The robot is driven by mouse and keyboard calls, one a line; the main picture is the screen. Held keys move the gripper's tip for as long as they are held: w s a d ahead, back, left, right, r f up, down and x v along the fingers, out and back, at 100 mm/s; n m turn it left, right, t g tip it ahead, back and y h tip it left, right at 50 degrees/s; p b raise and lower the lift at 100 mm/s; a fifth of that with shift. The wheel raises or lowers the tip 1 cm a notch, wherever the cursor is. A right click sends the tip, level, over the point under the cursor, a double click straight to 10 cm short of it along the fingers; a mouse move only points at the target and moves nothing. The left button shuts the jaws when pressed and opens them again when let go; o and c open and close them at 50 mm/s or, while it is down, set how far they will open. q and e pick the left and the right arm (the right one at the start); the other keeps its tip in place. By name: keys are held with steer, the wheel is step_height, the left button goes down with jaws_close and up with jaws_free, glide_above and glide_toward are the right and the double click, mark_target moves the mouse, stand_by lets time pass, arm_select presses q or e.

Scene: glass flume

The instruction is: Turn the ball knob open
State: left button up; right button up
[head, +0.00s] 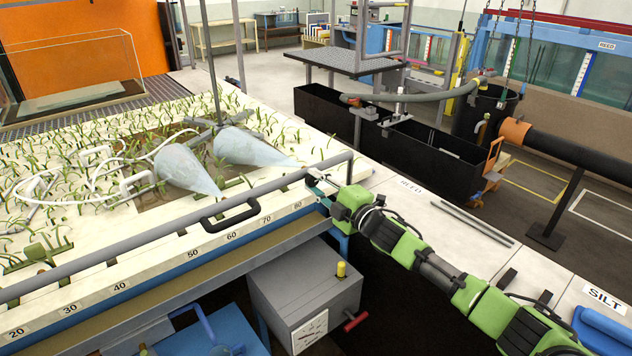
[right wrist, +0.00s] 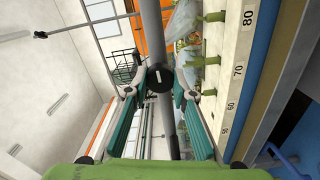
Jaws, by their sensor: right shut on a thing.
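My right gripper (head: 318,183) reaches in from the lower right to the grey rail (head: 270,188) along the flume's near edge, close to its bent end. In the right wrist view its teal fingers (right wrist: 160,85) close on a dark round knob (right wrist: 160,77) with a small pale mark, in front of the grey rail. The fingers stand on both sides of the knob. In the head view the knob is hidden by the gripper, and I cannot tell how far it is turned. My left gripper is not in view.
A black loop handle (head: 230,214) sits by the rail to the left. A numbered scale (head: 180,258) runs along the flume edge. Below stands a grey box (head: 300,285) with a yellow knob (head: 341,269) and red handle (head: 355,321). Two grey rods (head: 472,222) lie on the right ledge.

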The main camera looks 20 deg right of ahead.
steer(key=shift+m, duration=0.3)
steer(key=o, duration=1.1)
steer(key=shift+d, duration=0.1)
steer(key=shift+s+f, duration=0.1)
steer(key=shift+s, duration=0.1)
steer(key=v, duration=1.1)
steer(key=shift+s+d, duration=0.15)
steer(key=shift+s, duration=0.15)
